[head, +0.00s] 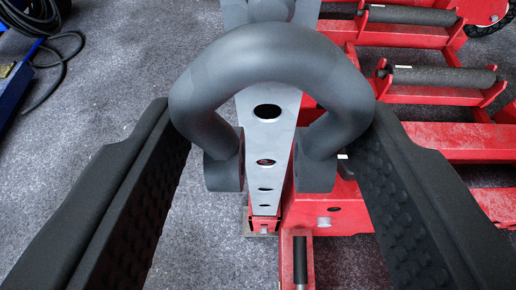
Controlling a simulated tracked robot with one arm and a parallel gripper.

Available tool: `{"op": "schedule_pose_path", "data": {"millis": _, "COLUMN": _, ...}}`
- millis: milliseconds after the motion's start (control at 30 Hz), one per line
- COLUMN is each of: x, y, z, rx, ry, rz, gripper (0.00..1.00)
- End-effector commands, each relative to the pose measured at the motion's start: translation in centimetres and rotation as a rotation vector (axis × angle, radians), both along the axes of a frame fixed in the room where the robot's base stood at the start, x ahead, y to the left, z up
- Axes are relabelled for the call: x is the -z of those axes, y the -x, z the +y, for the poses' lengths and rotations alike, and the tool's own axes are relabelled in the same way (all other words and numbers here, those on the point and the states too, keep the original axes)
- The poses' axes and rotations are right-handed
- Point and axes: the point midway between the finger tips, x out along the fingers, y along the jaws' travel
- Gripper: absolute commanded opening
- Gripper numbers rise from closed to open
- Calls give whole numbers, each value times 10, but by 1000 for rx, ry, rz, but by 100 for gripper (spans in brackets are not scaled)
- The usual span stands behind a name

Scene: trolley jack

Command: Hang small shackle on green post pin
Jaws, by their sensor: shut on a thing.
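A dark grey bow-shaped shackle (272,58) is in the middle of the head view, its bow up and its two eye ends down, with an open gap between the ends. My gripper (275,112) is shut on it, one black textured jaw against each side of the bow. No green post or pin shows in this view.
A grey tapered bar with holes (267,135) stands behind the shackle, seen through its opening. A red frame with dark rollers (440,78) fills the right side. A black cable (62,60) and a blue object (14,90) lie at left on grey carpet.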

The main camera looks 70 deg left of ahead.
Motion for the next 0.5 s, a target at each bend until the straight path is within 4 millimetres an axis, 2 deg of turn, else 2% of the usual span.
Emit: {"op": "schedule_pose_path", "data": {"millis": 500, "x": 3, "y": -10, "z": 25, "rx": 0, "ry": -1, "rz": 0, "gripper": 23}}
